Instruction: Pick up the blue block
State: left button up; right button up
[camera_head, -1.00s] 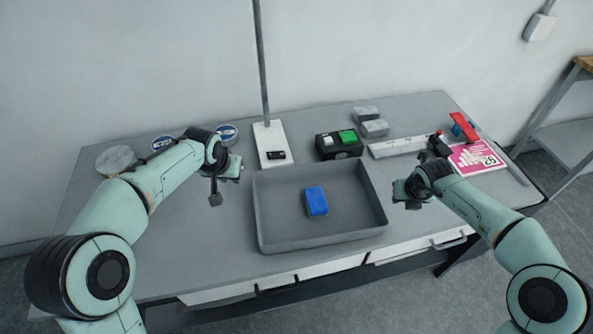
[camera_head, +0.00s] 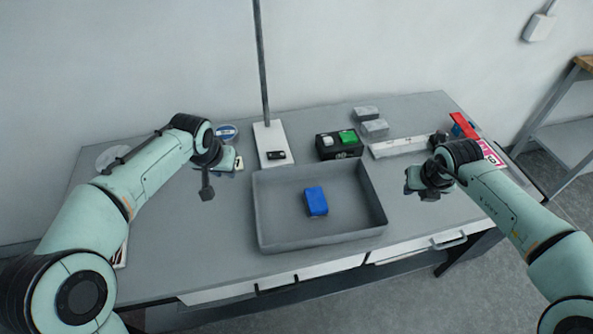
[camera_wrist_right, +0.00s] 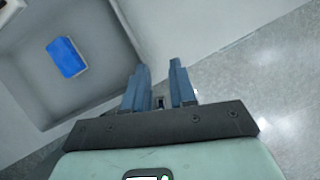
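The blue block (camera_head: 316,201) lies on the floor of the grey tray (camera_head: 320,238), near its middle. In the right wrist view the block (camera_wrist_right: 67,57) shows at the upper left, inside the tray. My right gripper (camera_head: 424,195) is to the right of the tray, apart from it, over the table's front right part. In the right wrist view its two fingers (camera_wrist_right: 160,75) stand apart with nothing between them. My left gripper (camera_head: 207,191) hangs left of the tray; its finger gap cannot be made out.
Behind the tray are a white stand (camera_head: 269,134) with a tall pole, a black box with a green button (camera_head: 347,137) and grey blocks (camera_head: 374,128). A long white bar (camera_head: 399,146) and a red item (camera_head: 463,126) lie at the back right. The tray is otherwise empty.

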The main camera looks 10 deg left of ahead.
aim_at(316, 205)
jog(key=k, duration=1)
